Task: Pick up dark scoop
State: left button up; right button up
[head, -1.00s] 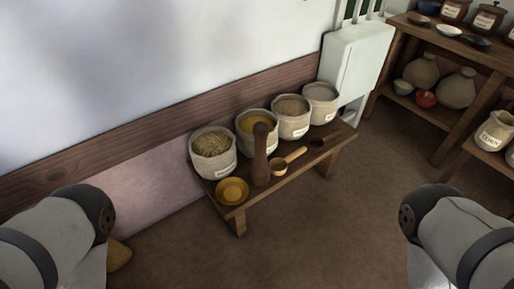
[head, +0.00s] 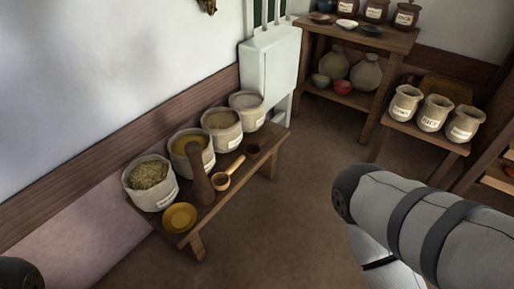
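The dark scoop (head: 253,149) lies on the right part of the low wooden bench (head: 228,196) in the head view. It is small and dark brown, and its handle is hard to make out. A lighter wooden scoop (head: 222,183) lies just left of it, its handle pointing up and right towards the dark one. Neither gripper is in view. Only part of my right arm shows at the lower right, and a bit of my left arm at the lower left corner, both away from the bench.
Several sacks stand along the bench's back, including one of greenish grain (head: 150,186). A brown pestle-like object (head: 199,175) and a yellow bowl (head: 180,217) are at left. Shelving (head: 362,40) and a small table with labelled jars (head: 433,112) stand right. Floor before the bench is clear.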

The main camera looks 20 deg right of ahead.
aim_at(252, 151)
jog(key=i+l, duration=0.25)
jog(key=i, duration=0.25)
jog(key=i+l, duration=0.25)
jog(key=i, duration=0.25)
jog(key=i+l, duration=0.2)
jog(key=i, duration=0.3)
jog(key=l+z, duration=0.05)
